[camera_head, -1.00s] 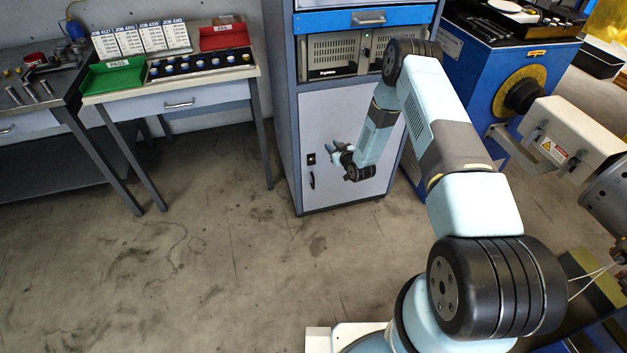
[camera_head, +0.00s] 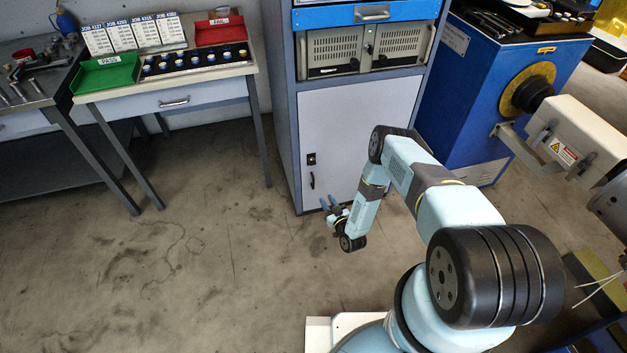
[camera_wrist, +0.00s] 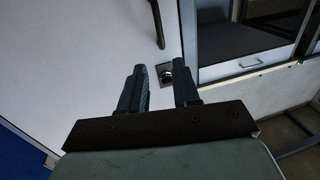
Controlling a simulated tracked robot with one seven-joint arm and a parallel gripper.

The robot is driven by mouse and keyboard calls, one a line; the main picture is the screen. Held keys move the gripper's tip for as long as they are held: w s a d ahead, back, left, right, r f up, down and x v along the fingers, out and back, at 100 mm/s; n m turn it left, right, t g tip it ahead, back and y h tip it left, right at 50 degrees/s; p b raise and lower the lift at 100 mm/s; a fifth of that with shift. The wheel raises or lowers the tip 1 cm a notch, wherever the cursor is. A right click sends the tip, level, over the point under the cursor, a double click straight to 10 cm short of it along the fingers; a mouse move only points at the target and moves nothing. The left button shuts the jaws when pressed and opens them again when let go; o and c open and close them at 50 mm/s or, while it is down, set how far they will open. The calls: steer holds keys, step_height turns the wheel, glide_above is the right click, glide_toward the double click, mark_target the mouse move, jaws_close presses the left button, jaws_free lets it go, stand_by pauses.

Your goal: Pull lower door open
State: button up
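The lower door (camera_head: 362,125) is a pale grey panel on the tall cabinet and looks shut. Its dark vertical handle (camera_head: 312,180) is near the left edge, below a small lock (camera_head: 311,158). My gripper (camera_head: 330,203) is in front of the door's bottom edge, lower than the handle and a little right of it in the head view. In the wrist view my gripper (camera_wrist: 160,68) has its two dark fingers apart with nothing held. There, the handle (camera_wrist: 157,22) is beyond the fingertips at the top, and the lock (camera_wrist: 166,73) shows between the fingers.
Above the door are a grey vented unit (camera_head: 365,45) and a blue drawer (camera_head: 350,15). A blue machine (camera_head: 465,100) stands close on the right. A bench (camera_head: 175,98) with trays stands to the left. The concrete floor (camera_head: 220,260) before the cabinet is clear.

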steer(key=x, duration=1.3)
steer(key=shift+a, duration=0.2)
jaws_close()
